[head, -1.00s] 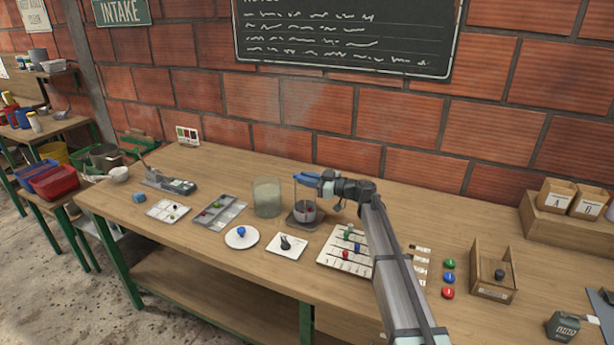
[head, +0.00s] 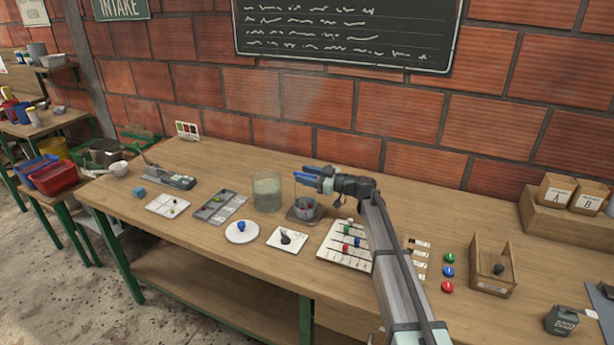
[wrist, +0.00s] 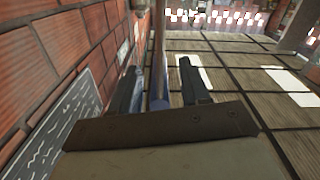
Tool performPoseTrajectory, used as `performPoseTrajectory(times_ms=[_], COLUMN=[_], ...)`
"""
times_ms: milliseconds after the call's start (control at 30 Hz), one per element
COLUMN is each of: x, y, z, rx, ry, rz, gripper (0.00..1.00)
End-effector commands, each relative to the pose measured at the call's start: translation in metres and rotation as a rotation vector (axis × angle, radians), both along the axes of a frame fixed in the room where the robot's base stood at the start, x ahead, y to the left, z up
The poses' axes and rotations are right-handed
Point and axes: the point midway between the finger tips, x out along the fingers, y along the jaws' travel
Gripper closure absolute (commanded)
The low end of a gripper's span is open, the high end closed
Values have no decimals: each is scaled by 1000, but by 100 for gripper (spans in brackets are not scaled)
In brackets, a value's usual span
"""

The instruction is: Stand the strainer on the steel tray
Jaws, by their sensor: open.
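The strainer (head: 306,208) is a small grey basket with reddish contents and a thin upright wire. It stands on a dark, square steel tray (head: 291,218), just right of a glass jar. My gripper (head: 306,175), with blue fingertips, is open above the basket at about the height of the wire's top. In the wrist view, a thin rod (wrist: 158,60) runs between the two spread fingers (wrist: 160,85). It may be the strainer's handle, and I cannot tell whether it touches either finger.
The cloudy glass jar (head: 267,193) stands close left of the tray. A white plate (head: 241,239) with a blue piece, a white card (head: 287,246) with a dark object, and a peg board (head: 340,257) lie in front. Clear wood lies behind, towards the brick wall.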

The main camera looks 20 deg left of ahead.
Motion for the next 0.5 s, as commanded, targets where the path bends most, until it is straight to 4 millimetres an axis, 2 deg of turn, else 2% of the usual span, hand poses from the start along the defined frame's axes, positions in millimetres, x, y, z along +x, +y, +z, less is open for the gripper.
performPoseTrajectory(times_ms=[267,500], x=[0,-1], y=[-9,-49], z=[0,0], rx=[-1,0], ry=[0,0], rz=[-1,-3], gripper=[54,54])
